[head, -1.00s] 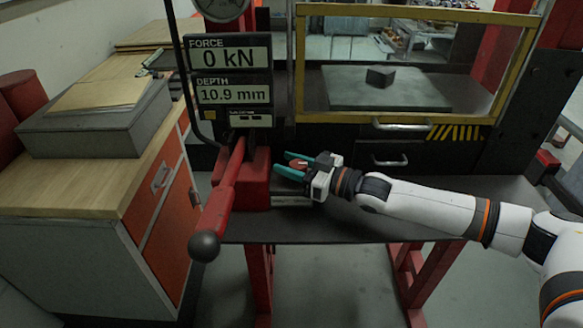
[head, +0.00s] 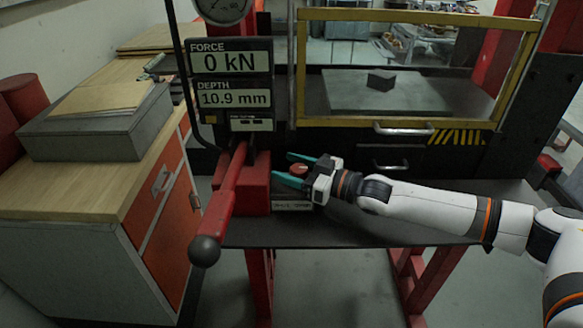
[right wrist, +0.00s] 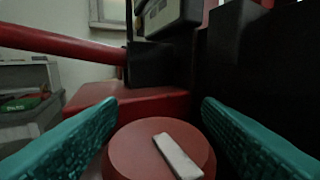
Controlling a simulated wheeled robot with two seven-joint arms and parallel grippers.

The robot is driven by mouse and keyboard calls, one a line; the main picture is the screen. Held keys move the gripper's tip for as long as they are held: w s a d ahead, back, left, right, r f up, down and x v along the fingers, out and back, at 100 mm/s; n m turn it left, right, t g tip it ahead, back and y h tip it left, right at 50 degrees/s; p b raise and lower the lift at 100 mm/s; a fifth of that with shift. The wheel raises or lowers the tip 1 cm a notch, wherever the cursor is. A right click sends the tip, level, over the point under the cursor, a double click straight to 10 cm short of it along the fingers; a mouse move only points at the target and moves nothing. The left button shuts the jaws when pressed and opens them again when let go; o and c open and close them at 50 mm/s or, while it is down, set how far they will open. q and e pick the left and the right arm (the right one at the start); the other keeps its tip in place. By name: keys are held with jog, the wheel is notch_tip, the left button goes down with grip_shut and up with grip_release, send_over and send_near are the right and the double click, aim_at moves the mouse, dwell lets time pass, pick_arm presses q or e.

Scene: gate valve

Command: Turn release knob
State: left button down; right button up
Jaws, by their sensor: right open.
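The release knob (right wrist: 140,150) is a round red knob with a white bar across its top. In the right wrist view it sits low in the middle, between the two teal fingers of my right gripper (right wrist: 160,135). The bar slants from upper left to lower right. In the head view the knob (head: 299,169) shows small and red between the fingertips of my right gripper (head: 288,169), beside the red pump block. The right gripper is open, with a finger on each side of the knob. Any contact cannot be told. My left gripper is not in view.
A red lever with a black ball end (head: 204,250) slants down in front of the red block (head: 257,185). A display panel (head: 232,85) reads 0 kN and 10.9 mm. A yellow-framed guard (head: 410,15) stands behind. A wooden-topped cabinet (head: 90,200) is at left.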

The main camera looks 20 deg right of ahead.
jog(key=shift+s+d+f, duration=0.1)
jog(key=shift+s+d, duration=0.1)
jog(key=shift+d, duration=0.1)
jog(key=b+v, duration=0.2)
jog(key=v, duration=0.9)
jog(key=shift+s, duration=0.2)
